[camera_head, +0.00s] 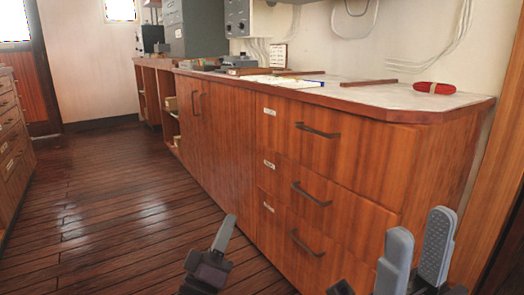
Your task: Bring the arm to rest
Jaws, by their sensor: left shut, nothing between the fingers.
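My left gripper (224,232) is low in the middle of the head view, over the plank floor in front of the wooden cabinet. Its grey fingers are together and hold nothing. My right gripper (420,228) is at the lower right, in front of the drawers' right end. Its two grey fingers stand upright with a gap between them, and I see nothing in the gap. Most of both arms is out of the picture.
The wooden cabinet (222,125) has drawers with dark handles (312,194) facing me. On its pale top lie a red oval item (424,87) and a white sheet or book (283,81). The dark plank floor (120,200) at the left is clear.

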